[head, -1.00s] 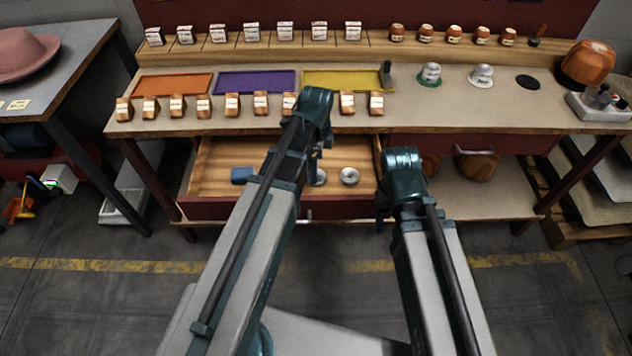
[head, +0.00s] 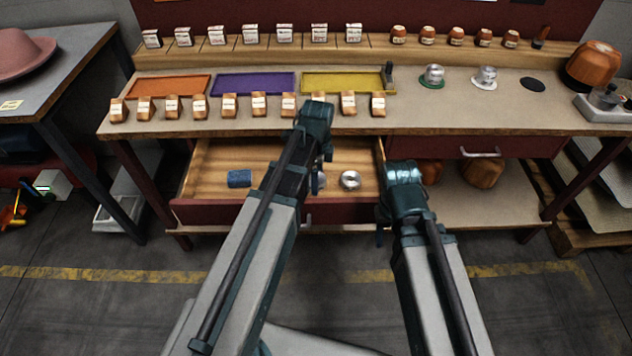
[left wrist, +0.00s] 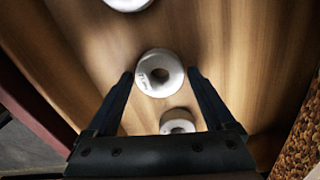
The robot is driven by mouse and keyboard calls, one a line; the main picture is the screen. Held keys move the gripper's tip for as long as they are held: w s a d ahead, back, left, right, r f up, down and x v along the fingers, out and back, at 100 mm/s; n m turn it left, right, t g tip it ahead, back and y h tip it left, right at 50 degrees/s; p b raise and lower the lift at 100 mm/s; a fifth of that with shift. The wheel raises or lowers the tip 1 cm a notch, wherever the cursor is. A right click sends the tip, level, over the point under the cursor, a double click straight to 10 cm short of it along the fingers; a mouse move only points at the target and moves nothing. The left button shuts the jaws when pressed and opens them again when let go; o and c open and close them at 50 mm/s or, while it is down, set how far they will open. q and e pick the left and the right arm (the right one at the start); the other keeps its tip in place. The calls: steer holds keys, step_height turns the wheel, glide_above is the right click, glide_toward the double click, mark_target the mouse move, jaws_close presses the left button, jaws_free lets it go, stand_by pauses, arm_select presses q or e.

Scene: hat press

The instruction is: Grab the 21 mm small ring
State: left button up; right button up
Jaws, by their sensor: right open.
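A small pale ring (left wrist: 160,73) with a dark centre hole and faint dark marking lies on the wooden drawer floor in the left wrist view. My left gripper (left wrist: 162,76) is open, with its fingertips on either side of this ring; I cannot tell whether they touch it. A second ring (left wrist: 177,121) lies nearer the gripper's base, and a third (left wrist: 128,3) is cut off at the top edge. In the head view one silver ring (head: 349,180) shows in the open drawer; another is mostly hidden by my left arm. My right gripper (head: 381,228) is open and empty at the drawer's right front.
The open drawer (head: 230,211) has raised walls around the rings. A blue roll-like object (head: 239,178) lies in its left part. The workbench top (head: 450,115) overhangs behind, with a row of small wooden blocks along its front edge.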

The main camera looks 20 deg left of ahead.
arm_select(q)
steer(key=c, duration=1.2)
steer(key=shift+r, duration=0.1)
step_height(320, 180, up, 10)
steer(key=p, duration=1)
